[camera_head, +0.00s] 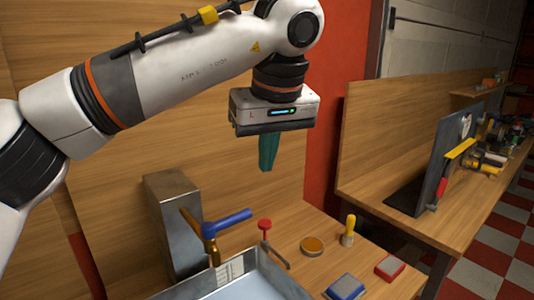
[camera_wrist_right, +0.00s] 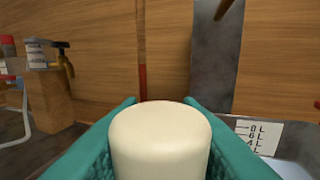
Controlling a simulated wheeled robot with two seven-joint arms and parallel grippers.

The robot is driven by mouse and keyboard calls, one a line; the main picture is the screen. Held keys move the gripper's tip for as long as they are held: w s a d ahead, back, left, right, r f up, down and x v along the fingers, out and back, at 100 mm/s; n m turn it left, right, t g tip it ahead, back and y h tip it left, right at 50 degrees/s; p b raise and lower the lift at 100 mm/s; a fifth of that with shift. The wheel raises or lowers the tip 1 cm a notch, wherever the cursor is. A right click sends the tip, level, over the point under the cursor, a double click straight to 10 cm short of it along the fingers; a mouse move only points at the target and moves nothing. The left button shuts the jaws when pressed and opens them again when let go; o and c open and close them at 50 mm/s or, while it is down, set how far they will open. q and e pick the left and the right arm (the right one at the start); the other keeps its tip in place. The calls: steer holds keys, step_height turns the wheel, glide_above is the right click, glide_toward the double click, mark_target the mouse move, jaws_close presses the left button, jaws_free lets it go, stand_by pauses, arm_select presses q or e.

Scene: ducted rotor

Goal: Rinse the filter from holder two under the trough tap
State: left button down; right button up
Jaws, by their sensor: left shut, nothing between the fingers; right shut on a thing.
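My right gripper (camera_wrist_right: 160,135) is shut on a cream cylindrical filter (camera_wrist_right: 160,140), its teal fingers on either side; neither shows in the head view. Which holder the filter came from cannot be seen. The metal trough (camera_head: 268,262) is at the bottom of the head view, with water-like pale blue inside. Its brass tap with a blue lever (camera_head: 228,222) is beside a grey metal column (camera_head: 172,222). In the wrist view, a brass end (camera_wrist_right: 223,9) hangs at the top, above and right of the filter. My left gripper (camera_head: 268,152) is shut and empty, above the bench.
A red-knobbed tool (camera_head: 264,228), an amber disc (camera_head: 312,245), a yellow-handled tool (camera_head: 348,230), a blue block (camera_head: 345,286) and a red block (camera_head: 390,267) are right of the trough. A level-marked label (camera_wrist_right: 258,136) is on the trough.

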steer(key=s+a+r+p, duration=0.1)
steer(key=s+r+p, duration=0.3)
steer(key=p, duration=0.2)
steer(key=shift+s+a, duration=0.35)
steer(key=shift+s, duration=0.05)
stand_by(1.1)
